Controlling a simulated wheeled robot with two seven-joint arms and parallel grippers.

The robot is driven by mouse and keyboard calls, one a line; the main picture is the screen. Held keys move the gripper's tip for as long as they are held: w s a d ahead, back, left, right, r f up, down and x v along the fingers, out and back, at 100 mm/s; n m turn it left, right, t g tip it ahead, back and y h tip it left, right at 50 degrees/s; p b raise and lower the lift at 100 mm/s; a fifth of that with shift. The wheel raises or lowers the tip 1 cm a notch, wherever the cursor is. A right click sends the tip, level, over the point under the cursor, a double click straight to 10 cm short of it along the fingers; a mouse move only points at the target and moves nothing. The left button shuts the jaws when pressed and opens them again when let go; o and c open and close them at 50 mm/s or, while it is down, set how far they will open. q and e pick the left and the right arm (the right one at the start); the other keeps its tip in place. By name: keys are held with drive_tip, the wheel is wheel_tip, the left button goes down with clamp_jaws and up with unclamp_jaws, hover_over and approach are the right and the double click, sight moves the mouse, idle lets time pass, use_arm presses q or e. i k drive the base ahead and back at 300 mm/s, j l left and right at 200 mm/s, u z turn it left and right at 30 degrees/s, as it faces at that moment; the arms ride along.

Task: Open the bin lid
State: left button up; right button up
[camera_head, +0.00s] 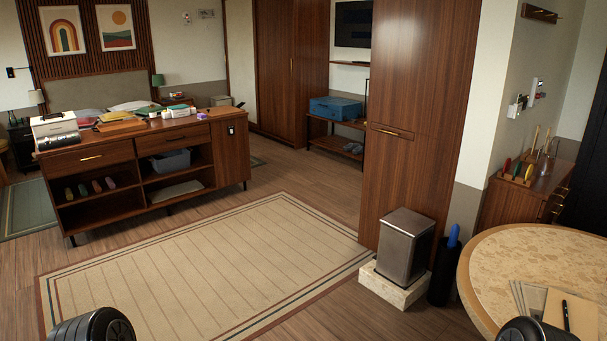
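The bin (402,256) is a grey metallic box. It stands upright on a pale stone-like block (394,288), in front of a tall brown wooden cabinet. Its lid (409,221) appears shut, lying flat across the top. Only dark rounded parts of my arms show at the bottom left and bottom right edges. Neither of my grippers is in view, and nothing of mine is near the bin.
A dark umbrella-stand-like holder (440,282) with a blue item stands right of the bin. A round table (520,245) with papers and a pen fills the lower right. The striped rug (215,270) and floor left of the bin are clear. A wooden sideboard (232,155) stands farther back.

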sight(408, 223)
drive_tip(key=i+j+u, duration=0.3)
drive_tip(key=i, duration=0.2)
drive_tip(key=i+j+u, duration=0.35)
drive_tip(key=i, duration=0.15)
drive_tip(key=i+u, duration=0.3)
drive_tip(key=i, duration=0.25)
drive_tip(key=i+j+z, duration=0.1)
drive_tip(key=i+z, duration=0.3)
drive_tip(key=i+j+z, duration=0.25)
drive_tip(key=i+z, duration=0.15)
drive_tip(key=i+j+z, duration=1.05)
drive_tip(key=j+z, duration=0.25)
drive_tip(key=i+j+z, duration=0.1)
drive_tip(key=j+z, duration=0.85)
drive_tip(key=j, duration=0.25)
drive_tip(key=i+l, duration=0.1)
drive_tip(key=i, duration=0.45)
drive_tip(key=i+l, duration=0.1)
drive_tip(key=i, duration=0.5)
drive_tip(key=i+l, duration=0.1)
drive_tip(key=i, duration=0.45)
drive_tip(key=i+l+u, duration=0.1)
drive_tip(key=i, duration=0.45)
drive_tip(key=i+l, duration=0.15)
drive_tip(key=i, duration=0.4)
